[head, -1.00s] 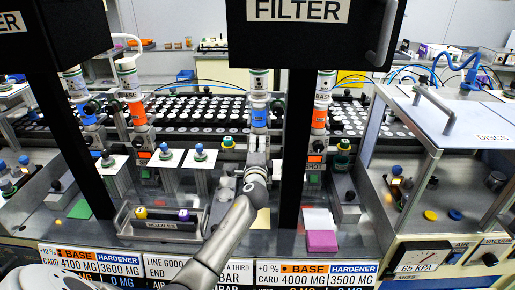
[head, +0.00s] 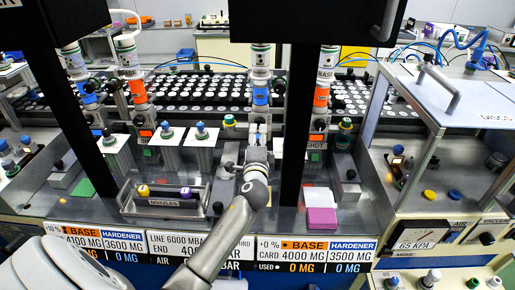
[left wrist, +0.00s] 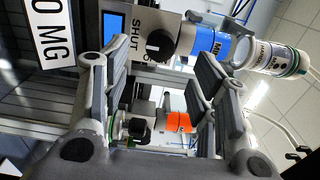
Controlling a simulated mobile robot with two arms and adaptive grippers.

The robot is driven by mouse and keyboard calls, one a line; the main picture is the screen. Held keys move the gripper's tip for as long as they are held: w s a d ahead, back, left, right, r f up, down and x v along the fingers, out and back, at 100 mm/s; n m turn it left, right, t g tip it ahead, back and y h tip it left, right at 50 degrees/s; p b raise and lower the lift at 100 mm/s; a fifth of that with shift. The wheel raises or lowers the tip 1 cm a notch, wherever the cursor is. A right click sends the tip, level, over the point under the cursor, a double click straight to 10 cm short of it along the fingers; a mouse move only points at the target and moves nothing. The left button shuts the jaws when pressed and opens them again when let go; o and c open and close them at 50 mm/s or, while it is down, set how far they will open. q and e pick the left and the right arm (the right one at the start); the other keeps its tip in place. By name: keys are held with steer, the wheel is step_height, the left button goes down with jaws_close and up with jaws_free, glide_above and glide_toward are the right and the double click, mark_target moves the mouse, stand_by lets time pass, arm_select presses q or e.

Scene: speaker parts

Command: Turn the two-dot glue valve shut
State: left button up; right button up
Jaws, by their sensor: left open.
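My left gripper (head: 258,136) is in front of the centre dispensing station, just below its blue-banded cartridge (head: 260,97). In the left wrist view its two fingers (left wrist: 158,72) stand wide apart with nothing between the pads. A round black valve knob (left wrist: 160,45) shows beyond the gap, beside the word SHUT. The fingers look apart from it. The blue-banded cartridge (left wrist: 208,44) lies to the right of this knob. Its dot marks are too small to count. In the head view the gripper hides the knob. My right gripper is in neither view.
An orange-banded cartridge (head: 321,94) stands to the right. A nozzle tray (head: 165,202) lies front left, and pink pads (head: 321,217) front right. A clear-sided cabinet (head: 450,100) stands at far right.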

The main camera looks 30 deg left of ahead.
arm_select(q)
steer(key=shift+v, duration=2.35)
